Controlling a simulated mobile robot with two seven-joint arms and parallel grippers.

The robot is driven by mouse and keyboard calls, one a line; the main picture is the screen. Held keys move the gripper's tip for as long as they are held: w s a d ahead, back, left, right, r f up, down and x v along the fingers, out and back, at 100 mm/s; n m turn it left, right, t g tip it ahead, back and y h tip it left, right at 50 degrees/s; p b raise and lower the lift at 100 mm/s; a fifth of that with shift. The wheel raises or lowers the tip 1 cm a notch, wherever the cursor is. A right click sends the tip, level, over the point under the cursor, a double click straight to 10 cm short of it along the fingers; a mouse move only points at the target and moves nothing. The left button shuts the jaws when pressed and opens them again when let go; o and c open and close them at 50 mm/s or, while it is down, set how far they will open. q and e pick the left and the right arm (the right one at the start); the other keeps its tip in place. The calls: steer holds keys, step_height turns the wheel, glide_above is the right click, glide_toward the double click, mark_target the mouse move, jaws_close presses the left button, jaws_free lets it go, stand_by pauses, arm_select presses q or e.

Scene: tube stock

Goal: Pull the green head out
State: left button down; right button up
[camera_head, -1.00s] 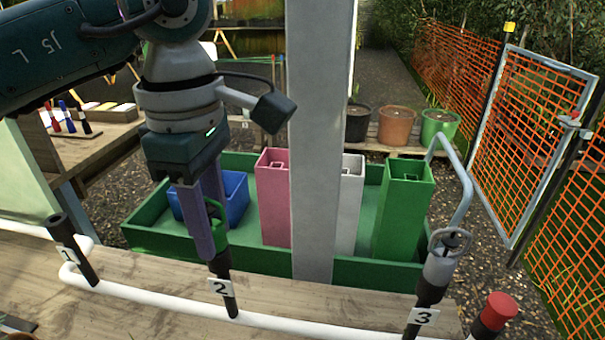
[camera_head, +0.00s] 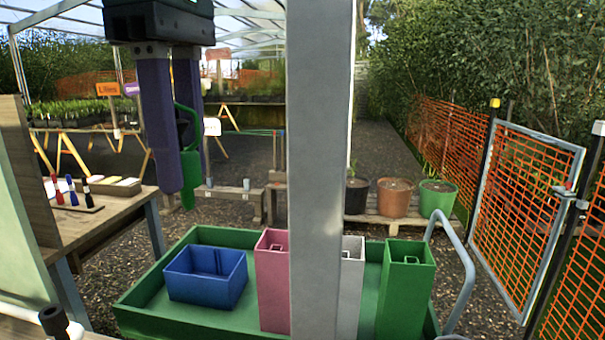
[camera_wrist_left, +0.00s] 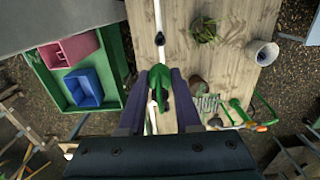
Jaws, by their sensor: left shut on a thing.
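The green head (camera_head: 188,162) is between the purple fingers of my left gripper (camera_head: 182,187), which is shut on it. It hangs in the air in the head view, above and beyond the bench, with its lower tip clear of anything visible. In the left wrist view the green head (camera_wrist_left: 160,86) shows between the fingertips (camera_wrist_left: 160,76), over the wooden bench and white pipe. Part of the head is hidden by the fingers. My right gripper is not in view.
A green tray (camera_head: 140,308) holds a blue box (camera_head: 206,277), a pink tube (camera_head: 271,285), a white tube (camera_head: 351,280) and a green tube (camera_head: 406,285). A grey post (camera_head: 320,170) stands in front of them. A side table (camera_head: 100,222) is at left.

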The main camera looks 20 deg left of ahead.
arm_select(q)
steer(key=shift+r, duration=0.15)
steer(key=shift+r+p, duration=2.25)
steer(key=shift+r, duration=0.25)
